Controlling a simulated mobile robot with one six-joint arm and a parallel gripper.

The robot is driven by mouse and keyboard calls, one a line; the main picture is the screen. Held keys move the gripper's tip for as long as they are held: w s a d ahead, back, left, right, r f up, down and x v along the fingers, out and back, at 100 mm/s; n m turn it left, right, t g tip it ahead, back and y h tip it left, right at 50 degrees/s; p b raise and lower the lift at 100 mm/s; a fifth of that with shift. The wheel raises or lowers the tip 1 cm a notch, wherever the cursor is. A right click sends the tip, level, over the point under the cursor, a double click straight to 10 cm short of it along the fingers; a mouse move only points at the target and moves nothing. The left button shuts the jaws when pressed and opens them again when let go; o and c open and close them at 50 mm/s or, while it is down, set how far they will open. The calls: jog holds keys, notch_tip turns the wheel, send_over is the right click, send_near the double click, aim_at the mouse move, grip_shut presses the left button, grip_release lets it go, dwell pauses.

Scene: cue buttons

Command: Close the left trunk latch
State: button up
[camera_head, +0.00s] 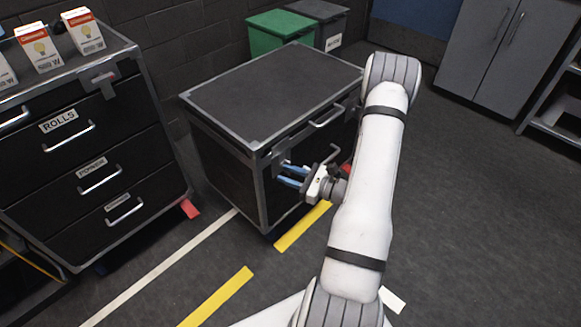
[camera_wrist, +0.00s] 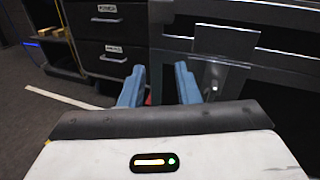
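The trunk (camera_head: 270,90) is a black chest with metal edges, and its lid is down. The left trunk latch (camera_head: 277,158) is a metal piece on the front, just under the lid edge near the left corner. My gripper (camera_head: 284,173) has two blue fingers spread apart with nothing seen between them. It is at the trunk's front, close to the left latch. In the wrist view, my gripper (camera_wrist: 160,75) is open, and a metal latch plate (camera_wrist: 214,76) shows just right of the right finger. I cannot tell whether they touch or how the latch is set. My arm hides part of the trunk's right front.
A drawer cabinet (camera_head: 90,165) with small boxes (camera_head: 83,30) on top stands left of the trunk. A green bin (camera_head: 278,32) and a grey bin (camera_head: 322,20) are behind it. A metal handle (camera_head: 327,117) sticks out from the trunk's front. The floor at the right is clear.

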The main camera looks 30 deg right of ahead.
jog(key=d+f+m+t+h, duration=0.3)
jog(key=d+f+m+h, duration=0.2)
jog(key=d+f, duration=0.1)
jog(key=x, duration=0.6)
jog(key=shift+w+r+b, duration=0.25)
jog(key=shift+w+b, duration=0.1)
jog(key=shift+a, duration=0.1)
jog(key=shift+c, duration=0.3)
grip_shut()
